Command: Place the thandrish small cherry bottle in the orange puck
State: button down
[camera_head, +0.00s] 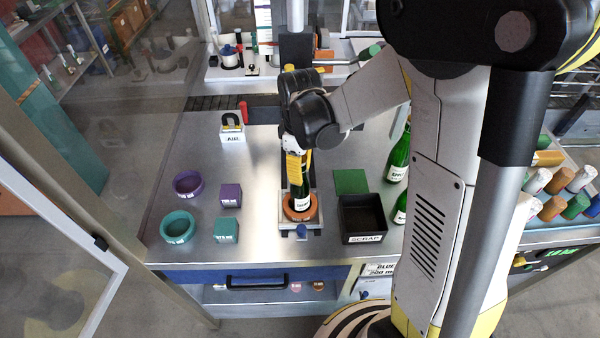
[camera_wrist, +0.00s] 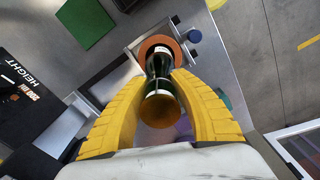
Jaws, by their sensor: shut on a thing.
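A green bottle (camera_head: 301,189) with a white label and a gold-brown top stands in or just over the orange puck (camera_head: 289,214), roughly upright. My gripper (camera_head: 297,158) is above the puck, with its yellow fingers shut around the bottle's upper part. In the wrist view the gripper (camera_wrist: 160,112) has its fingers on either side of the bottle (camera_wrist: 158,66), and the bottle's base overlaps the orange puck (camera_wrist: 161,42). I cannot tell whether the base touches the puck's floor.
A purple ring (camera_head: 187,186), a teal ring (camera_head: 179,228) and two small blocks lie to the left. A black scrap bin (camera_head: 362,240) and a green square (camera_head: 351,181) are right of the puck. More green bottles (camera_head: 398,160) stand near my arm.

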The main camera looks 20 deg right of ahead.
jog(key=shift+f, duration=0.25)
jog(key=c, duration=1.1)
grip_release()
jog(key=shift+c, duration=0.2)
notch_tip(320, 180, up, 12)
jog(key=shift+f+p, duration=0.1)
jog(key=shift+p, duration=0.7)
jog(key=shift+s+r, duration=0.2)
jog(key=shift+r, duration=0.15)
jog(key=s+r+m+t, duration=0.5)
jog(key=s+m+t, duration=0.2)
jog(key=s, duration=0.5)
jog(key=shift+s+m, duration=0.25)
jog(key=shift+m, duration=1.15)
